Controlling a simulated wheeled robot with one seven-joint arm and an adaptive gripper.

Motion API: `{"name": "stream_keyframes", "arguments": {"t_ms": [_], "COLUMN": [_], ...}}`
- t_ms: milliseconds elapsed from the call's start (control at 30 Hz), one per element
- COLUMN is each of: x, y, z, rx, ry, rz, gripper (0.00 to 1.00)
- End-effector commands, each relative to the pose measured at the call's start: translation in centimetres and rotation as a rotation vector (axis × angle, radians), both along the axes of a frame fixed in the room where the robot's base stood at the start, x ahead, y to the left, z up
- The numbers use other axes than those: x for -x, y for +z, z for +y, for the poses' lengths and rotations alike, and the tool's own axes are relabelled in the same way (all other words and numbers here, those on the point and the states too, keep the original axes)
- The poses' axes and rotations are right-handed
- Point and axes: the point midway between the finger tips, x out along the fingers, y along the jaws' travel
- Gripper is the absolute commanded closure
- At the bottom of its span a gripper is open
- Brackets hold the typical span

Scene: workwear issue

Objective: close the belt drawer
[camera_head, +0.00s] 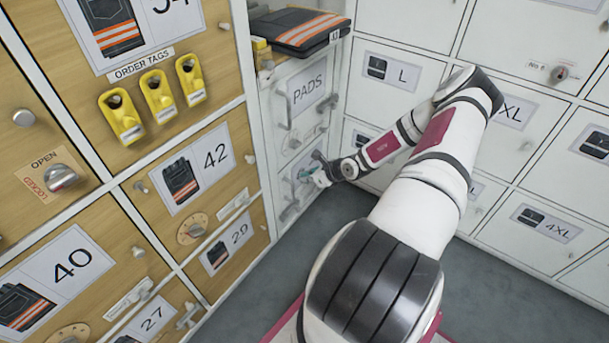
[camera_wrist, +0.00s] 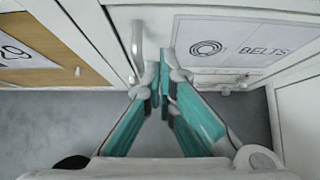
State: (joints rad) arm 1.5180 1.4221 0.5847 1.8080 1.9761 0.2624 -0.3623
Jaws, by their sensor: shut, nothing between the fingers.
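The belt drawer (camera_wrist: 225,62) shows in the wrist view as a white front with a coiled-belt picture and the word BELTS. A vertical bar handle (camera_wrist: 137,42) is on its left part. My gripper (camera_wrist: 162,78) has teal fingers, shut with nothing between them, close to the front just right of the handle. I cannot tell whether the fingertips touch the front. In the head view my gripper (camera_head: 308,172) is low at the narrow white column, below the PADS front, and hides much of what is behind it. I cannot tell how far the drawer stands open.
The PADS front (camera_head: 308,88) is above, with a folded striped garment (camera_head: 297,28) on top of the column. Wooden lockers (camera_head: 200,165) stand to the left and white lockers (camera_head: 530,120) to the right. Grey floor (camera_head: 270,290) is clear between them.

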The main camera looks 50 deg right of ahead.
Motion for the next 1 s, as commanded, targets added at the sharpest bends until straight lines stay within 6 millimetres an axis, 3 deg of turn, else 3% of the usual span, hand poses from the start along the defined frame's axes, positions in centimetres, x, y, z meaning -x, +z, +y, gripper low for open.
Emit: {"name": "stream_keyframes", "arguments": {"t_ms": [33,200,500,867,1000], "x": [0.7,3.1,6.2,6.6,5.7], "y": [1.2,3.3,6.0,6.3,7.8], "z": [-0.2,-0.5,-0.7,-0.7,-0.4], "rx": [0.003,0.004,0.003,0.002,0.041], "ry": [0.001,-0.001,-0.002,0.001,0.053], "rz": [-0.001,0.001,0.001,0.000,-0.011], "gripper": [1.00,1.00,1.00,1.00,1.00]}}
